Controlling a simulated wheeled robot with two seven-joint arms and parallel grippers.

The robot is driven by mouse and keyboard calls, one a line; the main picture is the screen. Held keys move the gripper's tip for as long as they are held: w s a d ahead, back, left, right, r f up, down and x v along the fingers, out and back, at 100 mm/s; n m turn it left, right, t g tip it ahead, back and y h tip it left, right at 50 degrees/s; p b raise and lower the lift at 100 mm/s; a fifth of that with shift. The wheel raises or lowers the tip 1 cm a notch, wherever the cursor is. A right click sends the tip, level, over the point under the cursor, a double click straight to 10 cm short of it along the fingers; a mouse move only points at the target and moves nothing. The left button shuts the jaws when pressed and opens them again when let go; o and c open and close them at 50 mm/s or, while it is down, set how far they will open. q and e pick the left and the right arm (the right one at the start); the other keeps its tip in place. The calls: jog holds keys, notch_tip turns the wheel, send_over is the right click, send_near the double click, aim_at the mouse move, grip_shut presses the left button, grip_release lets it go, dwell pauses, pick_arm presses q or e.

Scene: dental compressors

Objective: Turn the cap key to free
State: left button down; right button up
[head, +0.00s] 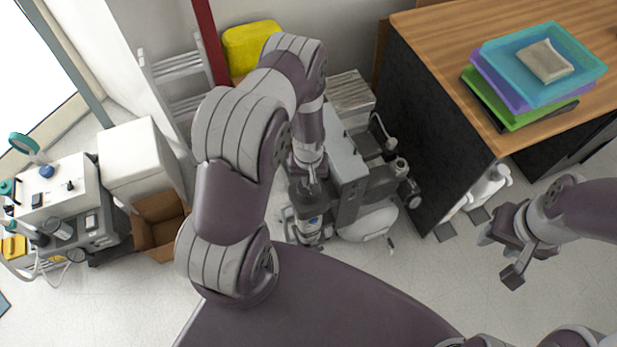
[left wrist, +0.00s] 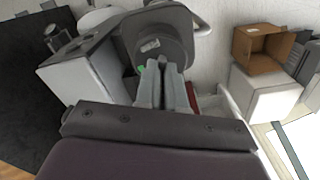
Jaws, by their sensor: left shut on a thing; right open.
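The dental compressor (head: 347,172) stands on the floor in the middle of the head view, with a grey housing and a pale rounded tank (head: 368,223). My left gripper (head: 312,178) reaches down to its left side. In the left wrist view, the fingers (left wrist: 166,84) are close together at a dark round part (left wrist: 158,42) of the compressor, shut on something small. The cap key itself is hidden between the fingers; a small green spot (left wrist: 141,69) shows beside them. I cannot tell the key's angle. My right gripper (head: 499,254) is open and empty, above the floor at right.
A wooden-topped desk (head: 440,45) with stacked coloured trays (head: 535,65) stands close to the compressor's right. A cardboard box (head: 160,228), a white box (head: 140,160) and a grey unit (head: 70,205) are at left. A ladder (head: 180,75) leans behind. Open floor lies at lower right.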

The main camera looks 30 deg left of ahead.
dwell(0.4)
pick_arm(q)
jog(key=c, duration=1.2)
grip_release()
notch_tip(320, 180, up, 13)
jog(key=shift+f+b, duration=0.15)
jog(key=shift+b, duration=0.7)
